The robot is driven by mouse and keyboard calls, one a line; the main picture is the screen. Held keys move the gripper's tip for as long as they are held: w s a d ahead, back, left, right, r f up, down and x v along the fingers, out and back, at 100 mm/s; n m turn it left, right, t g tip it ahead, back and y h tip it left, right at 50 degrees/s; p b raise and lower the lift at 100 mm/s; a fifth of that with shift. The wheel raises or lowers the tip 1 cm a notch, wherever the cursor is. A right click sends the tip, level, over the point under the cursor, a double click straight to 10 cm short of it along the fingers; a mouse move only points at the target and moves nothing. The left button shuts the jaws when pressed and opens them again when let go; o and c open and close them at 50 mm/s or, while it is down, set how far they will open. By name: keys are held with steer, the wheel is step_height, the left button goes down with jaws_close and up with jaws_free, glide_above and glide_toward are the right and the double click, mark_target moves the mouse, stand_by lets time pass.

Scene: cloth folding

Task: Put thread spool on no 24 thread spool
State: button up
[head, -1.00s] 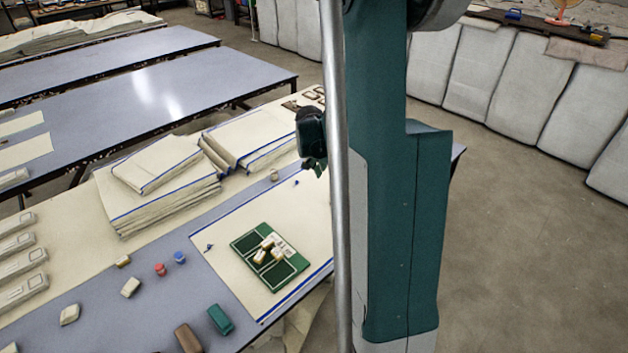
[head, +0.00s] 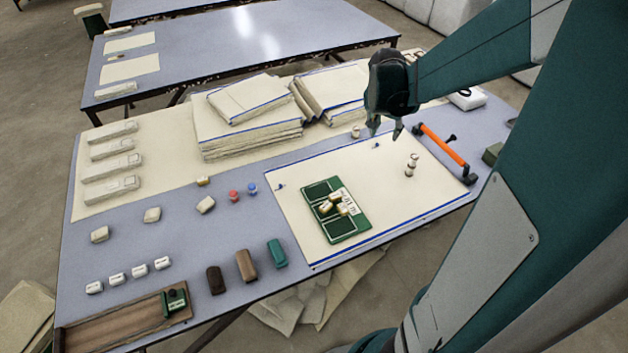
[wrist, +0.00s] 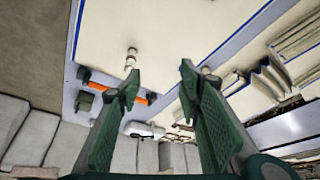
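Pale thread spools stand in a small stack (head: 411,165) on the right of the cream cloth, also visible in the wrist view (wrist: 131,58). A single spool (head: 355,131) stands at the cloth's far edge; a small spool (wrist: 206,70) shows beyond the right fingertip in the wrist view. Several pale spools (head: 341,206) lie on a green board (head: 351,231). No number 24 is readable on any spool. My gripper (head: 385,131) is above the cloth's far side, between the single spool and the stack. Its fingers are apart and empty in the wrist view (wrist: 161,72).
An orange-handled tool (head: 444,145) lies right of the stack. Piled cloths (head: 248,130) stand behind. Red (head: 234,195) and blue (head: 252,189) small items, dark blocks (head: 246,265) and a wooden tray (head: 110,325) are to the left and front.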

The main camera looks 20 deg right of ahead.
steer(key=s+a+r+n+t+y, duration=0.1)
steer(key=s+a+r+n, duration=0.2)
steer(key=s+a, duration=0.3)
steer(key=s+a+r+n+t+y, duration=0.1)
steer(key=s+a+n, duration=0.4)
steer(key=a, duration=1.1)
steer(key=s+a+r+n+t+y, duration=0.2)
steer(key=s+a+r, duration=0.3)
steer(key=a, duration=0.6)
steer(key=shift+s+a+r+n, duration=0.25)
steer(key=shift+s+r+n, duration=0.05)
steer(key=shift+s+n, duration=0.6)
